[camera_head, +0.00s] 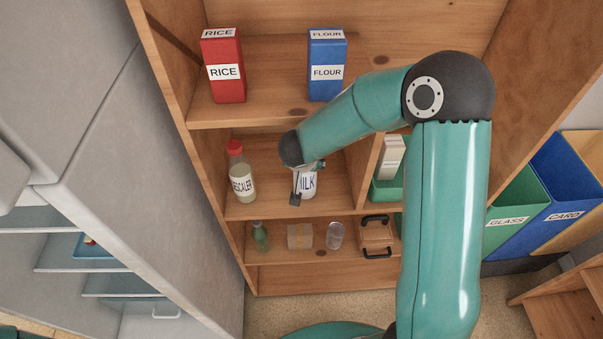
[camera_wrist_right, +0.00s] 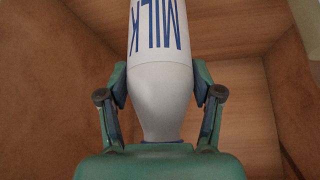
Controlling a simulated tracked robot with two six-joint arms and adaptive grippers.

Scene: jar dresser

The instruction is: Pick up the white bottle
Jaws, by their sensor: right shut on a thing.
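The white bottle (camera_head: 308,183), labelled MILK in blue, stands in the middle shelf compartment of the wooden dresser. In the right wrist view the bottle (camera_wrist_right: 162,85) lies between the two fingers. My right gripper (camera_head: 300,197) is at the bottle, and in the wrist view the gripper (camera_wrist_right: 160,100) is shut on it, a finger on each side. My right arm covers part of the bottle in the head view. My left gripper is not in view.
A descaler bottle with red cap (camera_head: 241,172) stands left of the white bottle. Rice (camera_head: 223,88) and flour (camera_head: 327,85) boxes are on the shelf above. A green bottle (camera_head: 260,236), a clear jar (camera_head: 335,235) and a handled box (camera_head: 376,236) are below. A wooden divider (camera_head: 367,172) stands to the right.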

